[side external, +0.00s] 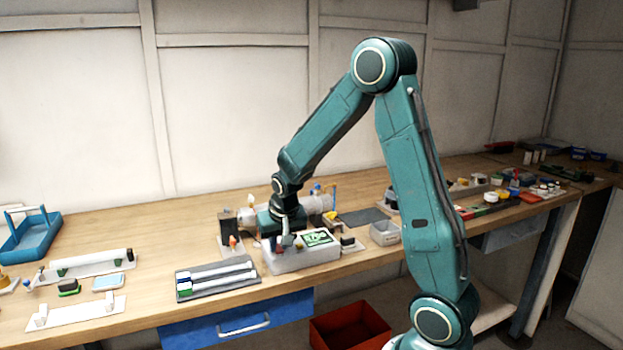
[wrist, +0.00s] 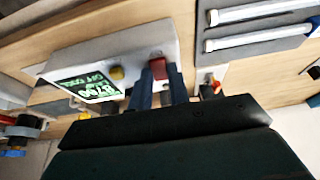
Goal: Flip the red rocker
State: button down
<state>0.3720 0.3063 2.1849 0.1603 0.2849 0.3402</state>
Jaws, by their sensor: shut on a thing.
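The red rocker (wrist: 159,70) shows in the wrist view on the face of a white control box (wrist: 120,48). The box also carries a yellow knob (wrist: 117,73) and a lit green display (wrist: 88,87). My gripper (wrist: 160,72) has its two dark fingers on either side of the rocker and is shut on it. In the side view my gripper (side external: 286,241) points down at the control box (side external: 302,260), left of its display (side external: 318,238). The rocker is hidden there, and its tilt is hard to tell.
A grey tray (side external: 217,291) with white tubes lies left of the box. A pale cylinder (side external: 308,204) lies behind it. A small grey bin (side external: 385,234) stands to the right. White racks (side external: 78,312) and a blue carrier (side external: 35,234) stand at the far left. Bare wood lies between.

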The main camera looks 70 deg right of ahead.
aim_at(278, 247)
jog(key=shift+w+d+g+y, duration=0.1)
jog(key=shift+g+y, duration=0.2)
jog(key=shift+w+d+g+y, duration=0.2)
jog(key=shift+g+y, duration=0.45)
jog(key=shift+w+d+g+y, duration=0.15)
jog(key=shift+g+y, duration=0.5)
jog(key=shift+r, duration=0.1)
jog(key=c, duration=1.3)
grip_release()
notch_tip(278, 247, up, 14)
jog(key=shift+f, duration=0.1)
